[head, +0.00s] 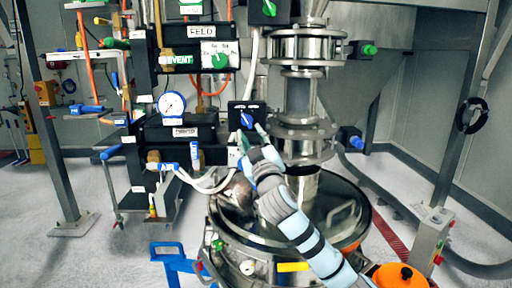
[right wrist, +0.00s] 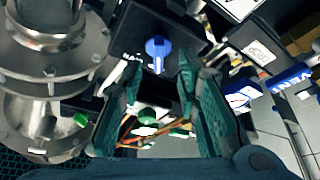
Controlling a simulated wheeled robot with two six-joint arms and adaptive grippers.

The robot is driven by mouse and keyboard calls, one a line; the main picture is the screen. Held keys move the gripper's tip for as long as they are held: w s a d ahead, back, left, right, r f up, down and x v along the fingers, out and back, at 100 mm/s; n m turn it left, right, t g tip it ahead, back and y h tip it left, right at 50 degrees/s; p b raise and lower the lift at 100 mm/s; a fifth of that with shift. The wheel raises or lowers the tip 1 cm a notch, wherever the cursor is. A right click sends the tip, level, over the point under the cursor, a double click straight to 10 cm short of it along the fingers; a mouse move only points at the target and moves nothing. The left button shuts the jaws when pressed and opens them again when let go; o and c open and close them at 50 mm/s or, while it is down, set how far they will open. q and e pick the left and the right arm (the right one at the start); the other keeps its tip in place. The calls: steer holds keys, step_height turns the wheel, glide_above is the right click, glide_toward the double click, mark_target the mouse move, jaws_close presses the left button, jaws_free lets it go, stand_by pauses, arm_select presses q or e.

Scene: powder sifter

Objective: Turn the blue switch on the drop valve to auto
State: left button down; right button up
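The blue switch (head: 247,120) sits on a small black box (head: 236,107) on the drop valve panel (head: 185,132). In the right wrist view the blue switch (right wrist: 158,48) shows ahead, in line with the gap between my fingers. My right gripper (head: 258,138) is just below and right of the switch in the head view. In the right wrist view, my right gripper's (right wrist: 160,66) two green-padded fingers are apart with nothing held between them. The fingertips appear just short of the knob; contact cannot be told. The switch's labels are too small to read. My left gripper is out of view.
A feed panel (head: 200,32) with a green knob (head: 220,61) is above. A round gauge (head: 172,105) is left of the switch. The steel column (head: 300,95) stands close on the right, above the steel vessel (head: 340,215). White hoses (head: 205,185) hang below the panel.

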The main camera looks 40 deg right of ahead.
steer(key=v, duration=0.7)
steer(key=shift+s, duration=0.3)
steer(key=shift+w+a+f, duration=0.1)
steer(key=shift+a, duration=0.05)
steer(key=shift+a, duration=0.1)
